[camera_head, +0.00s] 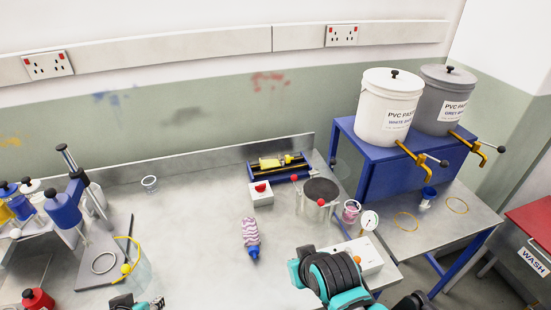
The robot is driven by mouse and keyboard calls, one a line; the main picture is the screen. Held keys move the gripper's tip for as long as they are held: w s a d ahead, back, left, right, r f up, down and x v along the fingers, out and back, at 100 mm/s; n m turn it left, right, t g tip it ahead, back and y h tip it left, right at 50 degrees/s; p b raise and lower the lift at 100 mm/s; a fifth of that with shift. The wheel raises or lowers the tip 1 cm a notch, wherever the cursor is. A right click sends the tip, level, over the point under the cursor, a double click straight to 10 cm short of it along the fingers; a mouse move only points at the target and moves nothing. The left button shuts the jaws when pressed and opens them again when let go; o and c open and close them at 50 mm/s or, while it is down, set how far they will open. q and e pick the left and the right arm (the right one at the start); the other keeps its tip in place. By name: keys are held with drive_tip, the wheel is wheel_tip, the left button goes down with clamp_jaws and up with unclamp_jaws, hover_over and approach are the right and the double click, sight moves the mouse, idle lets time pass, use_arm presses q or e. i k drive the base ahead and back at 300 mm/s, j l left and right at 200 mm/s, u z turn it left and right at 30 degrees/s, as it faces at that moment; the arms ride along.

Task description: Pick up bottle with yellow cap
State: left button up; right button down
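A small yellow bottle (270,163) lies on its side in a blue cradle (253,175) near the back of the steel bench; its right end looks yellow, though it is too small to be sure that this is a cap. A pink-and-white wavy-patterned bottle (250,233) with a blue cap lies nearer, mid-bench. Part of my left gripper (137,303) shows at the bottom edge, well away from both; its fingers cannot be made out. My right arm's teal and black links cover the bench's front right, and its fingertips do not show.
A red-button box (260,194) stands just in front of the cradle. A steel pot (318,200) and dial gauge (369,220) stand to its right.

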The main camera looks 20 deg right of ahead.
sight(274, 161)
drive_tip(key=i+l+z, duration=0.1)
drive_tip(key=l+z, duration=0.2)
drive_tip(key=i+l+z, duration=0.1)
drive_tip(key=l+z, duration=0.2)
drive_tip(key=l, duration=0.2)
drive_tip(key=i+l+z, duration=0.15)
drive_tip(key=l+z, duration=0.2)
